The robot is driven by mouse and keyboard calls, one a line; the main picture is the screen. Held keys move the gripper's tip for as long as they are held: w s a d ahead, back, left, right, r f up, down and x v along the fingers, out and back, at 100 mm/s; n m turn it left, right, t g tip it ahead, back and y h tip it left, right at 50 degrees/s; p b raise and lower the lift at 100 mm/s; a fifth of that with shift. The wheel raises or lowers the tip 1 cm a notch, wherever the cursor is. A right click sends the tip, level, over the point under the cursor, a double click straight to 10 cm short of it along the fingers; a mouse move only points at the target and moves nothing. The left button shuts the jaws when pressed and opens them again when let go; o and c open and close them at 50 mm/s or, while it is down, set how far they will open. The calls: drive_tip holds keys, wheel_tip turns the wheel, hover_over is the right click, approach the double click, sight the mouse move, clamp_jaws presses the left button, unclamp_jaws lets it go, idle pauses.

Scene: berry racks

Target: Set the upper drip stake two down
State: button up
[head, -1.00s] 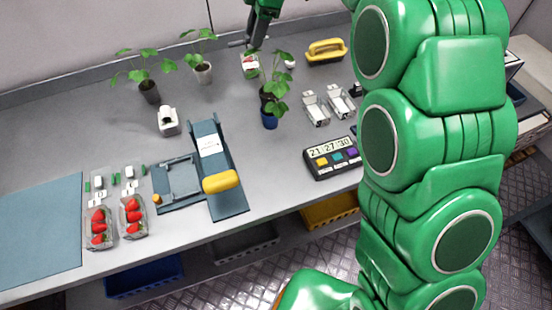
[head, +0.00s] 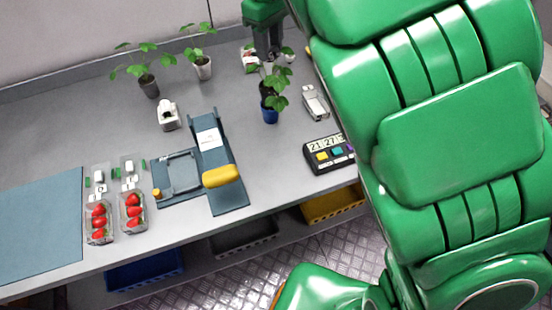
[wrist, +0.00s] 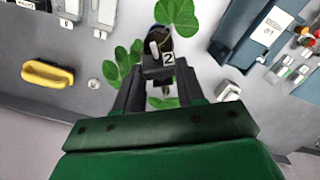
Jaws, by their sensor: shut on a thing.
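My gripper (wrist: 157,75) is shut on a small dark piece bearing a white tag marked 2 (wrist: 168,58), which I take to be the drip stake. In the wrist view it is held in front of a plant pot (wrist: 160,32) with green leaves around it; I cannot tell whether it touches the pot or soil. In the head view my gripper (head: 268,52) points down just above and behind the middle plants. A blue pot (head: 269,115) stands there with a darker pot behind it. The stake cannot be made out in the head view.
Two potted plants (head: 148,85) (head: 203,68) stand at the back left. A white device (head: 168,115), a blue-grey press with a yellow handle (head: 220,176) and strawberry trays (head: 99,222) fill the front left. A timer (head: 326,155) is at right. A yellow-handled tool (wrist: 47,74) lies near the gripper.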

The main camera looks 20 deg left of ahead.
drive_tip(key=m, duration=0.2)
drive_tip(key=s+d+m+g+h, duration=0.1)
drive_tip(key=shift+s+d+m, duration=0.2)
drive_tip(key=shift+m, duration=0.2)
drive_tip(key=shift+s+d+r+m+g, duration=0.1)
drive_tip(key=shift+s+d+m+g, duration=0.3)
drive_tip(key=shift+m, duration=0.6)
drive_tip(key=shift+s+d+m+g, duration=0.15)
drive_tip(key=shift+s+m+g, duration=0.2)
drive_tip(key=shift+m+g, duration=0.45)
drive_tip(key=shift+s+d+r+m+g, duration=0.1)
drive_tip(key=shift+s+d+m+g, duration=0.25)
drive_tip(key=shift+m, duration=0.85)
drive_tip(key=shift+s, duration=0.1)
drive_tip(key=shift+s+d+m, duration=0.15)
drive_tip(key=shift+s+m, duration=0.05)
drive_tip(key=shift+m, duration=0.3)
drive_tip(key=shift+s+d+m+y, duration=3.1)
drive_tip(key=shift+m+y, duration=3.6)
drive_tip(key=shift+m, duration=2.1)
drive_tip(key=shift+g+y, duration=0.3)
drive_tip(key=shift+g, duration=0.05)
drive_tip(key=shift+s+a+f, duration=0.1)
drive_tip(key=shift+f, duration=3.1)
drive_tip(key=shift+s+a+f, duration=0.1)
drive_tip(key=shift+s+f, duration=0.05)
drive_tip(key=shift+f, duration=3.1)
drive_tip(key=shift+s+a+f, duration=0.1)
drive_tip(key=shift+f, duration=3.1)
